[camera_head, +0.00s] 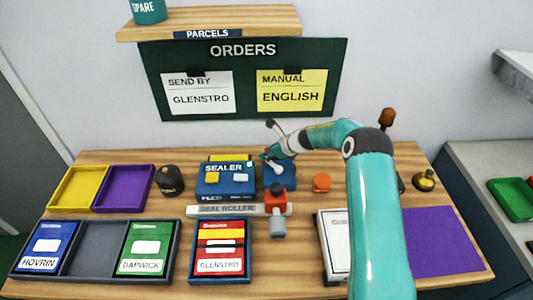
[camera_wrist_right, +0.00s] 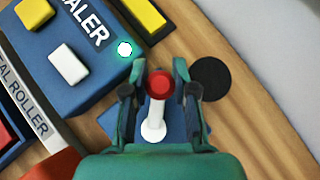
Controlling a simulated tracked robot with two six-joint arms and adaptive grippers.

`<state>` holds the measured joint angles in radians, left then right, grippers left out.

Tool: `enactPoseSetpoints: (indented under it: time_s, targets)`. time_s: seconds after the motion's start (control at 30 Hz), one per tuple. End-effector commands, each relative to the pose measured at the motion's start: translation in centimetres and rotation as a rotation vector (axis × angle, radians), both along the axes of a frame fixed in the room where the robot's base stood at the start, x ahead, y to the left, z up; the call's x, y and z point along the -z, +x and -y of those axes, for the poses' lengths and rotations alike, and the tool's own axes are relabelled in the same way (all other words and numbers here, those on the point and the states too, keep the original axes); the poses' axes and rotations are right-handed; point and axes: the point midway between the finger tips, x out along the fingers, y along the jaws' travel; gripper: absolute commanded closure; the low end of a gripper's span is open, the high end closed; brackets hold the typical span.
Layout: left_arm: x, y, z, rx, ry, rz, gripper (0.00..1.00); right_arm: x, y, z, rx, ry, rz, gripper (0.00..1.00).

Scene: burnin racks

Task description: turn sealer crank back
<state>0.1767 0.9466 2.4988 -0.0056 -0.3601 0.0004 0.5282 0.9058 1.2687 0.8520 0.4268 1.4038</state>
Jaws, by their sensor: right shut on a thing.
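The sealer (camera_head: 223,180) is a blue box with a white label strip, standing at the middle of the table. Its crank is a white lever with a red knob (camera_wrist_right: 160,84), rising from a blue base (camera_head: 281,180) at the sealer's right side. My right gripper (camera_head: 273,155) is at the crank from above, and its fingers (camera_wrist_right: 160,76) are shut on the crank around the red knob. The sealer (camera_wrist_right: 75,60) shows a lit pale green lamp (camera_wrist_right: 124,48) beside the fingers in the wrist view. In the head view the gripper partly hides the crank. My left gripper is out of view.
The seal roller (camera_head: 228,211) lies in front of the sealer. A dark jar (camera_head: 169,181) and yellow (camera_head: 79,187) and purple trays (camera_head: 123,188) stand left. Booklets lie in front, including one marked Glenstro (camera_head: 220,265). An orange puck (camera_head: 322,183) stands right of the crank.

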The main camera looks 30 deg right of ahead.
Motion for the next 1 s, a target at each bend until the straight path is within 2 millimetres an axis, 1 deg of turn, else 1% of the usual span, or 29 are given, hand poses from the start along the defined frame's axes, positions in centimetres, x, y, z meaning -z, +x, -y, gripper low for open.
enactPoseSetpoints:
  time_s: [0.03,0.27,0.47,0.67,1.0]
  targets:
    - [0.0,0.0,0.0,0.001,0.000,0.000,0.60,0.0,0.1,-0.6,-0.004,0.001,0.000,1.00]
    - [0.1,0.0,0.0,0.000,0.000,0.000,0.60,0.0,0.2,-0.3,-0.026,-0.002,0.001,1.00]
    - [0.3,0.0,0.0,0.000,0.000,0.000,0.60,0.0,0.1,-0.5,-0.100,-0.005,0.002,1.00]
    - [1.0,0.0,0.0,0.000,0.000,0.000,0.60,0.1,-0.1,-1.1,-0.238,-0.006,0.004,1.00]
    - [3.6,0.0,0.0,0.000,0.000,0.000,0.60,0.4,-1.1,-2.4,-0.552,-0.007,0.004,1.00]
